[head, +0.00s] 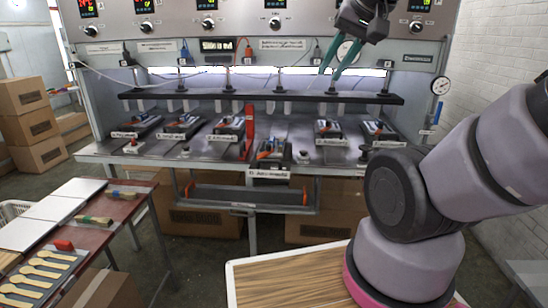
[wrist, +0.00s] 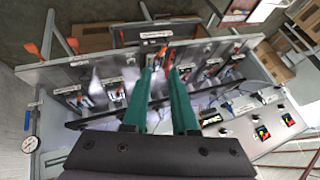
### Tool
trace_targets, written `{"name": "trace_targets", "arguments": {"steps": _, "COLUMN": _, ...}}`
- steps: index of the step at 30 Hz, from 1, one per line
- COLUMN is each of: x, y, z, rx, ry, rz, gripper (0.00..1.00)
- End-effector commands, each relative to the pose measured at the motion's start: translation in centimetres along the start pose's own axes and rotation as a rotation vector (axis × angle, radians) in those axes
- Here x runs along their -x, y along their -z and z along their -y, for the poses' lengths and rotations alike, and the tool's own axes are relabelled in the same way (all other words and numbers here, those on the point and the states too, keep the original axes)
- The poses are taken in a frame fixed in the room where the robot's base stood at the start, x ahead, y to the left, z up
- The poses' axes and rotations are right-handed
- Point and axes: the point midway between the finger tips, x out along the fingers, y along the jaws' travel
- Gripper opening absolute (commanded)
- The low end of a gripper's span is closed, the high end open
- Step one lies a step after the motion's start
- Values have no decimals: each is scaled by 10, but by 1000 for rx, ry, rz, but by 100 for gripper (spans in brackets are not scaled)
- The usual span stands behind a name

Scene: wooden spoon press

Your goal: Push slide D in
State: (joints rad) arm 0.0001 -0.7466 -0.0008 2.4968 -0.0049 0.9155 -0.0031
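Slide D (head: 271,151) is a dark slide carrying orange-handled items, with a white label on its front. It sits farther forward than the other slides, its front reaching past the bench's front edge. In the wrist view slide D (wrist: 157,43) shows upside down, beyond the fingertips and partly hidden by them. My gripper (head: 330,74) has green fingers and hangs high over the bench, above and right of slide D, clear of it. In the wrist view the fingertips of my gripper (wrist: 160,68) are apart with nothing held between them.
Other slides, such as slide C (head: 228,126) and a right-hand one (head: 328,130), sit farther back. A red upright plate (head: 248,130) stands left of slide D. A black bar (head: 260,96) crosses above the bench. A side table (head: 84,215) with wooden spoons stands at left.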

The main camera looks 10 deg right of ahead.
Motion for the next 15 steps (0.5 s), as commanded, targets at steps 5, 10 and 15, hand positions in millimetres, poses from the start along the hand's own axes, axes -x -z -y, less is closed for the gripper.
{"name": "trace_targets", "arguments": {"steps": 5, "x": -31, "y": 18, "z": -4, "rx": 106, "ry": -46, "rz": 1, "gripper": 0}}
{"name": "trace_targets", "arguments": {"steps": 10, "x": -97, "y": 48, "z": -13, "rx": 356, "ry": -113, "rz": 3, "gripper": 0}}
{"name": "trace_targets", "arguments": {"steps": 15, "x": -170, "y": 65, "z": -20, "rx": 632, "ry": -145, "rz": 16, "gripper": 0}}
